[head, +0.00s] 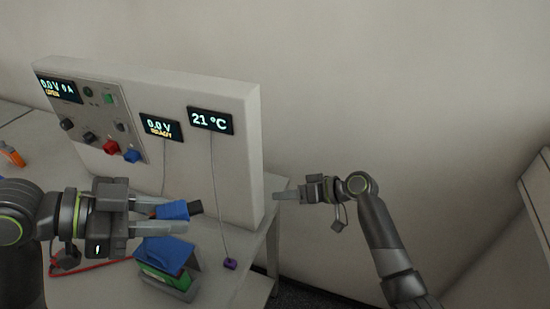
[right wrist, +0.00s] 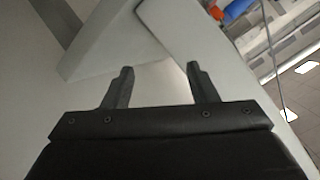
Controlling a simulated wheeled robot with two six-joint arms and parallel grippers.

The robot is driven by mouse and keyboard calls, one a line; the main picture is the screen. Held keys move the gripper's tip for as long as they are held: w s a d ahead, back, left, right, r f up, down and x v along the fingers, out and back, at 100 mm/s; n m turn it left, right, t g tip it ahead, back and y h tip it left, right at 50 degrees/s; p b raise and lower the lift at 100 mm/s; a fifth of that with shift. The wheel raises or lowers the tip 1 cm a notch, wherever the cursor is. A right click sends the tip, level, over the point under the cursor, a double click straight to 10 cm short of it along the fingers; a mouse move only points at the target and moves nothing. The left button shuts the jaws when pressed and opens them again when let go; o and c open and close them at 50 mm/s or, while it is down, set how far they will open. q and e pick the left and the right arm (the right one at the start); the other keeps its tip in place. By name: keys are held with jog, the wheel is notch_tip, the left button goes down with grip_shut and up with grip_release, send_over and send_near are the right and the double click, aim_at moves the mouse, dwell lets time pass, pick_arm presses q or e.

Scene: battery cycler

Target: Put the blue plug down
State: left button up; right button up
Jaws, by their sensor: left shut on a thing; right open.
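My left gripper (head: 178,212) is shut on the blue plug (head: 172,210) in the head view. The plug lies sideways between the fingers, and its dark end points right. It is held in front of the panel, above and just behind the blue-topped green battery holder (head: 165,278). The fingers hide part of the plug. My right gripper (head: 277,196) is open and empty at the right end of the panel. Its two spread fingers show in the right wrist view (right wrist: 160,70).
A purple probe (head: 230,264) lies on the table at right. A red cable (head: 95,268) lies at left. An orange tool (head: 11,154) is far left.

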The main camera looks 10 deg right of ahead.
jog(key=s+a+r+n+g+y, duration=0.1)
jog(key=r+n, duration=0.1)
jog(key=r, duration=0.3)
jog(key=s+a+r+n+g+y, duration=0.1)
jog(key=a+r+n, duration=0.1)
jog(key=r, duration=0.3)
jog(key=s+a+r+n+g, duration=0.1)
jog(key=s+r+n, duration=0.1)
jog(key=r, duration=0.3)
jog(key=shift+a+y, duration=0.35)
jog(key=shift+y, duration=0.05)
jog(key=n+g, duration=0.6)
jog(key=n, duration=0.4)
send_near(201, 205)
jog(key=shift+h, duration=0.3)
jog(key=shift+r+x, duration=0.15)
jog(key=shift+x, duration=2.1)
jog(key=shift+r+x, duration=0.1)
jog(key=shift+x, duration=2.15)
jog(key=shift+a, duration=0.1)
jog(key=shift+c, duration=0.4)
